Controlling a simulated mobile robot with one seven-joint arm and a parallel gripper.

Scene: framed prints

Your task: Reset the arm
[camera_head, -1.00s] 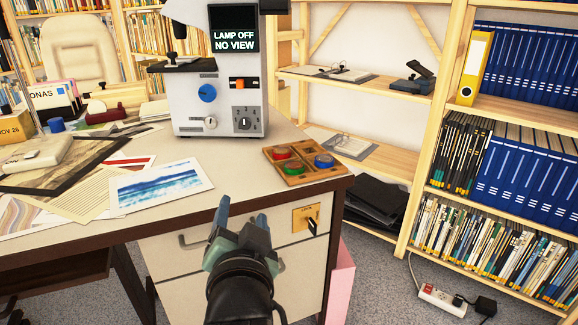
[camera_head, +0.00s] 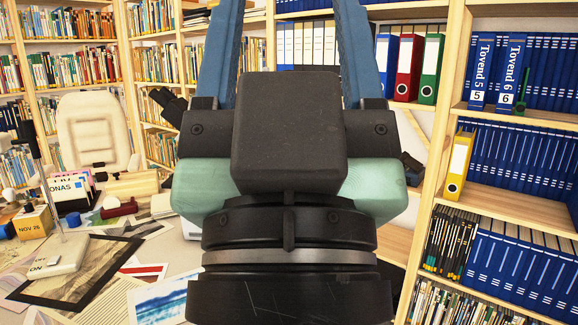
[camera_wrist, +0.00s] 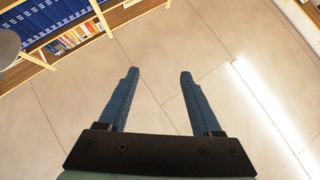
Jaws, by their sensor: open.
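My gripper (camera_head: 287,50) fills the middle of the head view, raised close to the camera with its blue fingers pointing up. The fingers are spread apart. In the wrist view my gripper (camera_wrist: 154,88) is open, with nothing between its fingers. Pale ceiling-like panels (camera_wrist: 160,40) and a bright light strip (camera_wrist: 265,105) lie beyond the fingertips. The gripper hides the grey machine and most of the desk's right side in the head view.
The desk (camera_head: 190,252) holds a seascape print (camera_head: 160,302), a dark-framed print (camera_head: 80,275) and a small lamp-like stand (camera_head: 58,258). A cream chair (camera_head: 92,130) stands behind. Shelves with a yellow binder (camera_head: 458,165) and blue volumes (camera_head: 515,165) stand at right.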

